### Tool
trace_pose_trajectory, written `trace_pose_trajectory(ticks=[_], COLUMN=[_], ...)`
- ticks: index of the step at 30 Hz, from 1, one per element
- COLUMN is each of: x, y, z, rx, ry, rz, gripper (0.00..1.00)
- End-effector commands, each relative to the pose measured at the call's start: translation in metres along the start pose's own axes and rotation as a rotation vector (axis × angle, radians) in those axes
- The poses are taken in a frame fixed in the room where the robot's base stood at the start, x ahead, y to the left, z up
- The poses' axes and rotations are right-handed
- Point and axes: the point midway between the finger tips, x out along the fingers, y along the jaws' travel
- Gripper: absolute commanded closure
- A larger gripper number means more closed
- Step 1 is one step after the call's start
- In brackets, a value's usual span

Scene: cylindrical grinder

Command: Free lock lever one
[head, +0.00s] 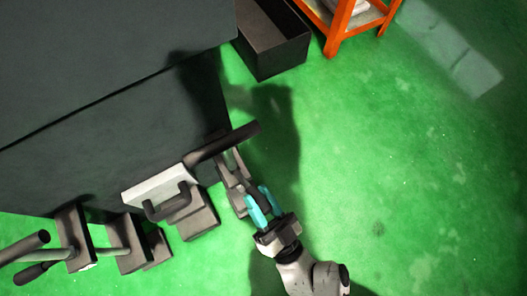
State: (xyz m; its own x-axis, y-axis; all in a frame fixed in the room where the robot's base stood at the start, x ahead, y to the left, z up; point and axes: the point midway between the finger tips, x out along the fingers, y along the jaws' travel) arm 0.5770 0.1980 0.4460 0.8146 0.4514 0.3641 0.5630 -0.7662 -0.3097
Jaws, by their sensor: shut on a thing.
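My gripper (256,194) with its cyan fingers is at the lower middle of the head view, at the right end of the machine. It is shut on a dark lever (258,191), which I take to be lock lever one. Most of the lever is hidden between the fingers. The lever joins a grey bracket (232,178) on the machine's side. Whether the lever is locked or free cannot be told.
The dark grinder body (110,130) fills the left. A long black bar (222,143) juts out just above my gripper. A pale block with a black handle (166,197) and rods with knobs (35,245) lie to the left. A black bin (272,45) and orange rack (340,28) stand at the top. Green floor on the right is clear.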

Motion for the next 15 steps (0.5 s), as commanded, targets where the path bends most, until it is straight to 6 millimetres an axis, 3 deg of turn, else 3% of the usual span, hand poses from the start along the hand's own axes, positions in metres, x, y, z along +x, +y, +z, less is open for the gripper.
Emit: trace_pose_trajectory(ticks=[15], x=[-0.0024], y=[-0.0090], z=[0.0027], rx=[-0.033], ry=[0.027], rz=[0.078], gripper=[1.00])
